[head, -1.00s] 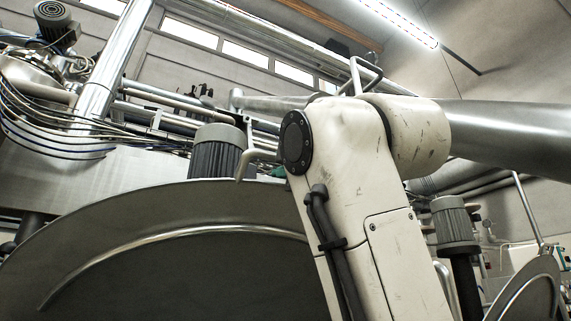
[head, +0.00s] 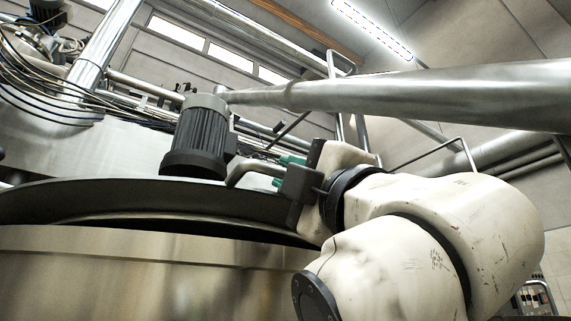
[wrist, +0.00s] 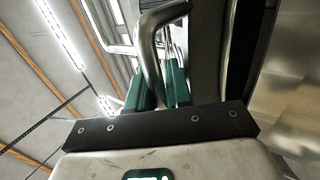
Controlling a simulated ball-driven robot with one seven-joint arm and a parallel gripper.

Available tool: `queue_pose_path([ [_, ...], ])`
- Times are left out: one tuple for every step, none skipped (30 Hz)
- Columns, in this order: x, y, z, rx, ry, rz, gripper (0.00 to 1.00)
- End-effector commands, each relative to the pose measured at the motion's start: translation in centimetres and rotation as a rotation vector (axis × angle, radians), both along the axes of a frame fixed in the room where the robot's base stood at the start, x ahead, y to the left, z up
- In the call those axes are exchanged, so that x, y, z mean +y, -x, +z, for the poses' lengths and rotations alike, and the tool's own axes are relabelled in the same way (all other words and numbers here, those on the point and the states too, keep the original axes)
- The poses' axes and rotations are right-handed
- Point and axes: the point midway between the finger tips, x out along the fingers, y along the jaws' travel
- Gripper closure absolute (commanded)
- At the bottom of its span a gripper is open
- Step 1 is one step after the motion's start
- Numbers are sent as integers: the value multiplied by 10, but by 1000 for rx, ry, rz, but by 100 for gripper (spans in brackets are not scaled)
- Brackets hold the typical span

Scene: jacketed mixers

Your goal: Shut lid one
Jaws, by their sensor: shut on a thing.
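The big round lid (head: 60,200) is low over the steel mixer tank (head: 150,275) in the head view. It is tilted and ajar, with its dark underside showing above the tank rim. A bent metal handle (head: 243,168) sticks out near the lid's right side; it also shows in the wrist view (wrist: 153,45). My gripper (head: 280,171) is shut on this handle with its green fingers, which flank it in the wrist view (wrist: 162,84). My wrist hides the right end of the lid.
A grey ribbed motor (head: 198,138) stands just behind the lid, left of the handle. A thick steel pipe (head: 430,95) crosses above my arm. Cables (head: 60,85) and another upright pipe (head: 105,45) are at the upper left.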

Motion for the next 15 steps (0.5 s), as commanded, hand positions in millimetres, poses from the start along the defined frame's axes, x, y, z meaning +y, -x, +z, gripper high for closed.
queue_pose_path([
  [-2, 1, -17, -1, -1, -2, 100],
  [-3, 2, -22, -1, -1, -2, 100],
  [-3, 3, -29, 0, -1, -2, 100],
  [-4, 3, -33, 0, -1, -2, 100],
  [-4, 4, -37, -1, -3, -1, 100],
  [-4, 5, -42, -2, -3, -2, 100],
  [-4, 5, -46, -2, -3, -2, 100],
  [-5, 5, -48, -3, -3, -2, 100],
  [-5, 6, -52, -3, -2, -2, 100],
  [-5, 6, -54, -4, -3, -2, 100],
  [-5, 6, -56, -4, -3, -2, 100],
  [-5, 7, -58, -5, -4, -2, 100],
  [-6, 7, -59, -5, -4, -2, 100],
  [-6, 7, -60, -6, -4, -2, 100],
  [-6, 8, -60, -6, -4, -2, 100],
])
